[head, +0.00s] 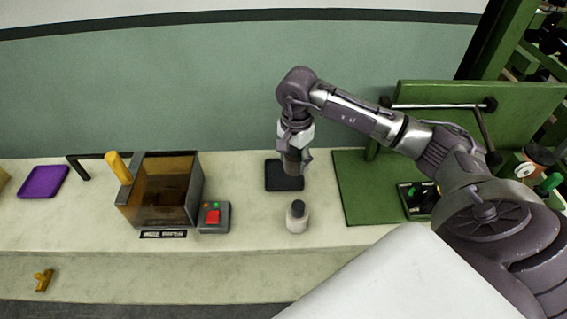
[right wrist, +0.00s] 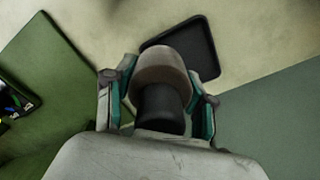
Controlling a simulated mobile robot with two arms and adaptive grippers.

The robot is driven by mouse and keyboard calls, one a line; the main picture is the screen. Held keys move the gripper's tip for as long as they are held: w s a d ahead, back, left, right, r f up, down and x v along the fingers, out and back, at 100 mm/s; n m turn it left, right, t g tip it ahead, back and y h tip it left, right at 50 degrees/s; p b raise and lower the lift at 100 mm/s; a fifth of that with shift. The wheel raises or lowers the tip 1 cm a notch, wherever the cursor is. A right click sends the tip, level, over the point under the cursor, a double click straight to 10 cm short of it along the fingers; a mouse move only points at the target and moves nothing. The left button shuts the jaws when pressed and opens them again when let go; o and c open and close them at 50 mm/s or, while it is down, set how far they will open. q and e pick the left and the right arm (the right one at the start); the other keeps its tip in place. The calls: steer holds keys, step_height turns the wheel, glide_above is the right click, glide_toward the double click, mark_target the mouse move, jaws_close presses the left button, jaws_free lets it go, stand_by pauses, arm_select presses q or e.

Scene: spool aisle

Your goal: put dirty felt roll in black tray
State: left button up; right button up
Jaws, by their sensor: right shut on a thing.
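My right gripper (head: 297,160) is shut on the dirty felt roll (head: 291,167), a brownish-grey roll with a dark end. It also shows in the right wrist view (right wrist: 158,66), between the two fingers. The black tray (head: 285,183) is a small flat dark tray on the bench. The roll overlaps the tray in both views, and the tray (right wrist: 206,45) shows behind it in the right wrist view. I cannot tell whether the roll touches the tray. The tray looks otherwise empty. My left gripper is not in view.
A pale roll with a dark top (head: 297,219) stands in front of the tray. A red-button box (head: 214,217) and an amber-sided box (head: 160,195) stand to the left. A purple tray (head: 43,181) lies far left. A green board (head: 360,190) is on the right.

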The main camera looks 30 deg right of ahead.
mark_target(284, 175)
steer(key=w, duration=0.1)
steer(key=w+f, duration=0.2)
steer(key=w, duration=0.1)
steer(key=shift+a+f+p, duration=0.25)
steer(key=shift+p, duration=0.15)
step_height(284, 175, down, 4)
steer(key=shift+r+p, duration=0.1)
steer(key=shift+p, duration=0.65)
steer(key=shift+d, duration=0.1)
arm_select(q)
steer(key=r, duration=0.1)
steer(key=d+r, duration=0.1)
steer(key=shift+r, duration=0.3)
arm_select(e)
steer(key=shift+f+b, duration=0.25)
steer(key=shift+b, duration=0.05)
steer(key=o, duration=1.2)
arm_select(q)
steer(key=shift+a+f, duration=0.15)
